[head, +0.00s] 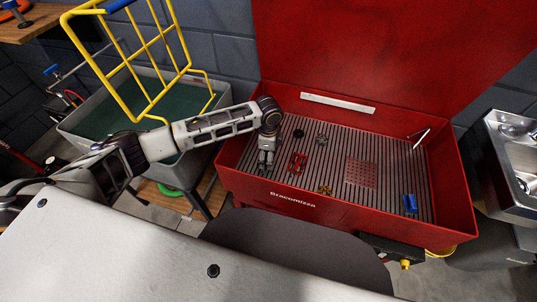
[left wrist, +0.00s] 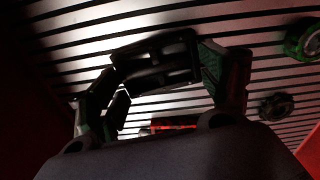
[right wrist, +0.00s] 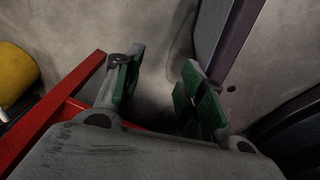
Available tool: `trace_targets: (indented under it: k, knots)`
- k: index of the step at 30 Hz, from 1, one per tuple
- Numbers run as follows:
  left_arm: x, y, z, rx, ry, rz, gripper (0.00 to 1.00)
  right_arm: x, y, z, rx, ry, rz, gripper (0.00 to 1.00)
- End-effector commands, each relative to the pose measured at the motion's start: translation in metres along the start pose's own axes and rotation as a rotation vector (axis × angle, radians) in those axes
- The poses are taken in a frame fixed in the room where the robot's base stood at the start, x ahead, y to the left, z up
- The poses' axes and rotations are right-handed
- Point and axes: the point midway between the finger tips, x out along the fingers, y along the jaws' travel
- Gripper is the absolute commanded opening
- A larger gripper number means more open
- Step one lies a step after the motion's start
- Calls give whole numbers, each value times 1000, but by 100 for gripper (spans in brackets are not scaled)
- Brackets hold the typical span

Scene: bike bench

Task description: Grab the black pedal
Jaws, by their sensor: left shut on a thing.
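The black pedal (left wrist: 157,62) shows in the left wrist view as a dark, slotted block between the two fingers of my left gripper (left wrist: 160,80). The gripper is shut on it, just over the slatted floor of the red tub. In the head view my left gripper (head: 267,160) points down at the left end of the tub, and the pedal is hard to make out there. My right gripper (right wrist: 158,85) is open and empty in the right wrist view, over a grey floor and away from the tub.
A yellow rack (head: 150,75) stands left, near my left arm.

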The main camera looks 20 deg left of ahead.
Motion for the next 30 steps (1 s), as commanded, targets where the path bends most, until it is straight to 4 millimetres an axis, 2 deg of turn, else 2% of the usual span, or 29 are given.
trace_targets:
  k: [12,18,23,30]
  knots:
    - [-62,-3,-1,-1,5,-9,50,-2,3,15,-2,-12,3,40]
    - [-86,-4,-1,-1,5,-11,50,-3,5,25,-5,-24,5,40]
    - [-94,-3,-1,-1,5,-9,50,-2,7,30,-6,-28,7,40]
    - [-96,-3,-1,-1,5,-9,50,-2,8,28,-7,-24,8,40]
